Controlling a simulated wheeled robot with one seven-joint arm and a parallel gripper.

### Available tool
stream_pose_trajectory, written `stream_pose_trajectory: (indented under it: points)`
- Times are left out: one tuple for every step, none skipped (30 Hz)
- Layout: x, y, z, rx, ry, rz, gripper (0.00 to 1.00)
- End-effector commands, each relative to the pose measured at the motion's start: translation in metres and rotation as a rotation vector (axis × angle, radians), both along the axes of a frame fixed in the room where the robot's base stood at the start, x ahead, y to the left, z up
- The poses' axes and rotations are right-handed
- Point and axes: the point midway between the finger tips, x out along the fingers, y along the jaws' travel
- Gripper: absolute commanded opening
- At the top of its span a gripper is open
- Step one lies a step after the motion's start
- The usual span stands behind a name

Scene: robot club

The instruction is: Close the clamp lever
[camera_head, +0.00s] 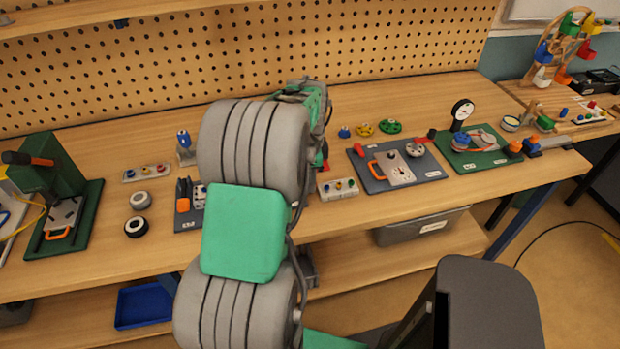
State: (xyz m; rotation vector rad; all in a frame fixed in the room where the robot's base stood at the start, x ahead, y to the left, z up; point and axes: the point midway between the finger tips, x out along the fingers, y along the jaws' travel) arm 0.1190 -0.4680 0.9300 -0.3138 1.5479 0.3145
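I cannot tell for sure which fixture carries the clamp lever. A dark grey plate (437,172) right of my arm bears a light metal block, an orange looped handle (376,170) and a red-tipped part (359,149). Another dark plate (187,224), left of my arm, has dark upright parts (183,190) and is partly hidden by the arm.
A green board (485,160) with a dial gauge (462,110) stands right of the grey plate. Small button boxes (338,190) (146,173) and round knobs (135,227) lie on the wooden bench (110,265). A pegboard wall (400,45) stands behind.

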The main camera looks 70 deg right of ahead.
Motion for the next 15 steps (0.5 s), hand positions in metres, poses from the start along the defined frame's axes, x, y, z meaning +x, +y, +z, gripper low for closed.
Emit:
stream_pose_trajectory:
  points:
    - [0.0,0.0,0.0002,0.0,0.0,0.0,0.22]
    - [0.0,-0.0001,0.0002,0.0,0.0,0.0,0.2]
    - [0.0,-0.0001,0.0003,0.0,0.0,0.0,0.17]
    - [0.0,-0.0001,0.0003,0.0,0.0,0.0,0.14]
    - [0.0,-0.0001,0.0003,0.0,0.0,0.0,0.12]
    - [0.0,-0.0001,0.0003,0.0,0.0,0.0,0.09]
    - [0.0,-0.0001,0.0004,0.0,0.0,0.0,0.06]
    - [0.0,-0.0001,0.0004,0.0,0.0,0.0,0.04]
    - [0.0,-0.0001,0.0004,0.0,0.0,0.0,0.0]
    - [0.0001,0.0,0.0004,0.0,0.0,0.0,0.0]
    - [0.0001,0.0,0.0004,0.0,0.0,0.0,0.0]
    - [0.0001,0.0,0.0004,0.0,0.0,0.0,0.0]
    - [0.0001,0.0,0.0005,0.0,0.0,0.0,0.0]
    - [0.0001,0.0,0.0005,0.0,0.0,0.0,0.0]
    - [0.0001,0.0,0.0005,0.0,0.0,0.001,0.0]
